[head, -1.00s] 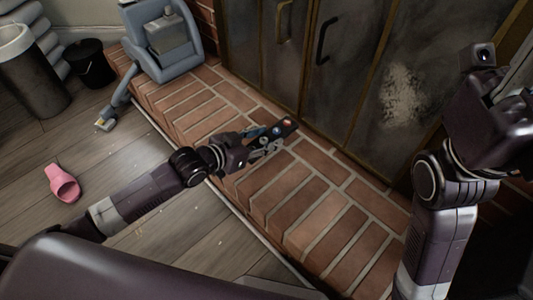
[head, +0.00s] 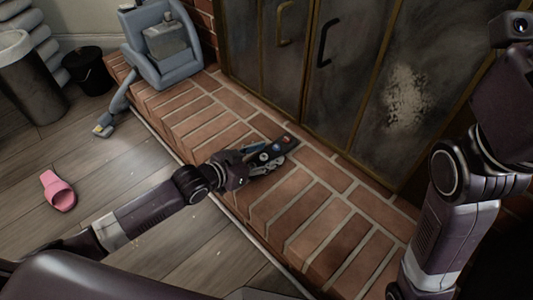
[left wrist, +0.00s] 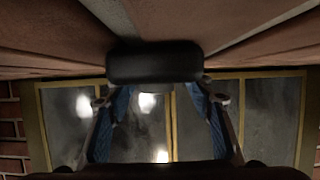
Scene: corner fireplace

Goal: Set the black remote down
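The black remote (head: 272,152) is a dark bar with coloured round buttons, over the brick hearth (head: 345,224) in the head view. My left gripper (head: 259,163) is shut on it, close above the bricks. In the left wrist view the remote's dark end (left wrist: 154,62) shows between the blue-padded fingers of the left gripper (left wrist: 158,92), right by the brick surface. I cannot tell whether the remote touches the bricks. My right arm stands at the right of the head view; its fingers are out of sight.
Dark metal fireplace doors (head: 345,75) with handles rise behind the hearth. A pink slipper (head: 58,192), a black bucket (head: 88,70) and a dark bin (head: 32,85) are on the floor. The bricks right of the remote are clear.

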